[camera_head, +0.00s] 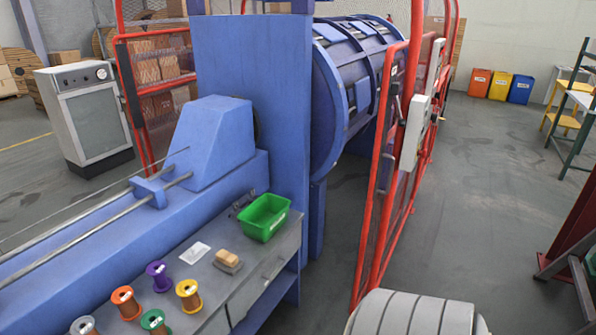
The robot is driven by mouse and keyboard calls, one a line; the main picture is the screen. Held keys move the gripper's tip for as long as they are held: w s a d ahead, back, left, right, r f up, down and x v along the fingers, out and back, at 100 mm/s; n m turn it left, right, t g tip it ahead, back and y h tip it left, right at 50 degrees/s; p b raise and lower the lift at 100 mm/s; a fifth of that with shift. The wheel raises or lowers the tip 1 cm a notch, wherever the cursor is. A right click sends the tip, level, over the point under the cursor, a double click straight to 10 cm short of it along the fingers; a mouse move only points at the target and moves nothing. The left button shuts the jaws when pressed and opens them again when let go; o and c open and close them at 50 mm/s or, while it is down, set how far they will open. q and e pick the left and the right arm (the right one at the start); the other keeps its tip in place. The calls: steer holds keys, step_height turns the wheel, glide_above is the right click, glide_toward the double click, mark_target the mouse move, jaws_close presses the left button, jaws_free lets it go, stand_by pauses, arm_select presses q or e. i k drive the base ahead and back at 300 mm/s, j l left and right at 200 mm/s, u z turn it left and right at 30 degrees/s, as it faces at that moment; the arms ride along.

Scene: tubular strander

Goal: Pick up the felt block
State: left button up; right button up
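A small block with a tan upper part and a grey lower part, which looks like the felt block (228,258), lies on the grey bench top (215,288) beside the blue machine. It sits between a white card (195,253) and a green bin (264,217).
Several coloured spools, including a yellow one (188,295) and a purple one (158,276), stand on the bench left of the block. The blue machine (215,140) rises behind. A red guard frame (385,170) stands to the right. Open floor (490,190) lies beyond it.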

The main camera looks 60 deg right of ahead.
mark_target(229, 263)
steer(key=z, duration=1.4)
steer(key=u, duration=0.15)
